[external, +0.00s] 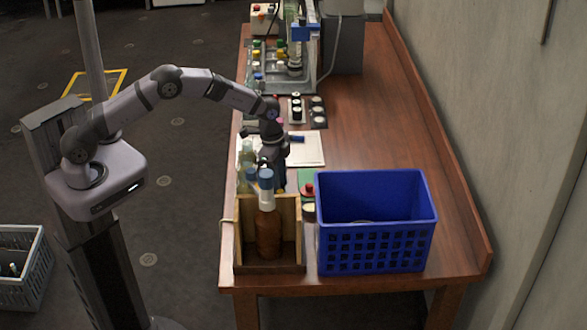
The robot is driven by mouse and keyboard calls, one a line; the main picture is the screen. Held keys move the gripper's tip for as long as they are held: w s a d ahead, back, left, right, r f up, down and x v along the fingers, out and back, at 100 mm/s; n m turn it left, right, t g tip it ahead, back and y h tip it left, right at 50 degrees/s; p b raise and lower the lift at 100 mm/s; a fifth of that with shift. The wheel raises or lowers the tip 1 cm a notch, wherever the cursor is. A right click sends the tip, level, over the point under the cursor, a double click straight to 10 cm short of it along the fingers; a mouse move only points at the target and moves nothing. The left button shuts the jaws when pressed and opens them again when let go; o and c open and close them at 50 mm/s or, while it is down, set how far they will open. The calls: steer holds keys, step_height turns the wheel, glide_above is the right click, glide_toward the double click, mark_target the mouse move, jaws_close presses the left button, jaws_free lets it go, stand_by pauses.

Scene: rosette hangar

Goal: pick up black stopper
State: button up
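I cannot pick out the black stopper with certainty. Small dark round pieces (318,108) sit near the left edge of the table, beyond the white sheet, but they are too small to identify. My gripper (276,184) points down over the near left part of the table, just behind a brown bottle (268,238) with a white neck and blue top. The bottle stands in an open wooden box (240,240). The bottle partly hides the fingertips, so I cannot tell whether they are open or hold anything.
A blue perforated crate (375,250) stands right of the wooden box. A small red-topped object (308,190) is behind the crate's left corner. A white sheet (310,150) lies farther back, before a rack of bottles (290,75). The table's right side (385,120) is clear.

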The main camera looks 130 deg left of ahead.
steer(key=shift+c, duration=0.6)
jaws_close()
step_height(320, 180, up, 10)
steer(key=b, duration=0.3)
steer(key=shift+r, duration=0.1)
